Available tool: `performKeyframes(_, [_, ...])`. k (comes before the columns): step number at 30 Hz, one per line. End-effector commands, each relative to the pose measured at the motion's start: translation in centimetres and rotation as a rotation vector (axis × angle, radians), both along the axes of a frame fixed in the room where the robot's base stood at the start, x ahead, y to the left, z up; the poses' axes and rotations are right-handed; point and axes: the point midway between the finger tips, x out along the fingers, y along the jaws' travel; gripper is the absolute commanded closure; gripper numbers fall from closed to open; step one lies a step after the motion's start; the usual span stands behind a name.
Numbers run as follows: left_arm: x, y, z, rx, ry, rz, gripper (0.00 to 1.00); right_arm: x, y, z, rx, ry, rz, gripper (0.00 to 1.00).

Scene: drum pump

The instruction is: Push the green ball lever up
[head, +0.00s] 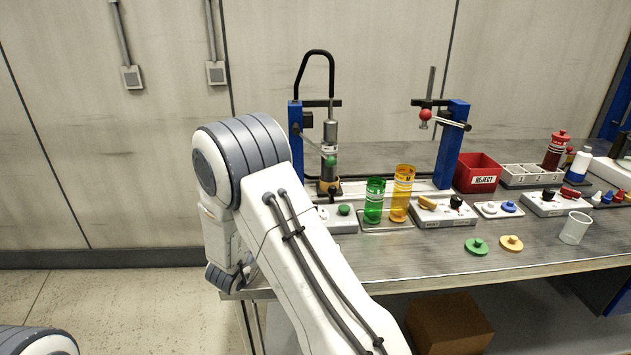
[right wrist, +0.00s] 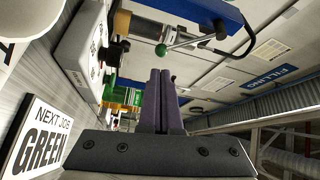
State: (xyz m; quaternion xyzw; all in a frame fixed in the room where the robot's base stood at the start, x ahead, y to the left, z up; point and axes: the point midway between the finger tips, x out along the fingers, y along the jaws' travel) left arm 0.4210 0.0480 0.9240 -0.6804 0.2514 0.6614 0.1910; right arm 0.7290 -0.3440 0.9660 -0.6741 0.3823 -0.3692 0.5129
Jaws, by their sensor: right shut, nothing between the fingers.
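The green ball lever (head: 331,160) is on the left pump stand in the head view. Its thin rod slants down to the ball. The green ball also shows in the right wrist view (right wrist: 161,49), with the rod running off to the right. My right gripper (right wrist: 160,74) is shut and empty. Its dark fingertips point toward the ball, with a visible gap between them. In the head view my right arm's bulky links hide this gripper. My left gripper is not in view.
A second stand carries a red ball lever (head: 425,115). A green cylinder (head: 374,202) and a yellow cylinder (head: 401,193) stand in front of the pump. A control box (right wrist: 88,48) and a "NEXT JOB GREEN" sign (right wrist: 36,138) lie left in the wrist view.

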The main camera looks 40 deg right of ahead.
Motion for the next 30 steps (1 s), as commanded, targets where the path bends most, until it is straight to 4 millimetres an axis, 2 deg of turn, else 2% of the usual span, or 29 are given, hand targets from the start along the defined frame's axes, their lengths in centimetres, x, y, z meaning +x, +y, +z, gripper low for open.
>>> performKeyframes(5, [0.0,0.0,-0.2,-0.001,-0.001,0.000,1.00,-0.6,-0.6,0.0,-0.022,-0.023,-0.034,1.00])
performKeyframes(12, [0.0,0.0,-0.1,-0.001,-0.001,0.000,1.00,-0.5,-0.5,0.1,-0.021,-0.022,-0.030,1.00])
performKeyframes(16, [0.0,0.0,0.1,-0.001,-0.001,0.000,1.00,-0.2,-1.4,0.3,-0.022,-0.022,-0.032,1.00])
performKeyframes(20, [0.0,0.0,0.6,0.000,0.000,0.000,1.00,0.6,-3.3,0.6,-0.021,-0.021,-0.033,1.00])
performKeyframes(30, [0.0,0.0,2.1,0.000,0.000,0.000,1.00,3.5,-9.8,1.6,-0.021,-0.021,-0.032,1.00])
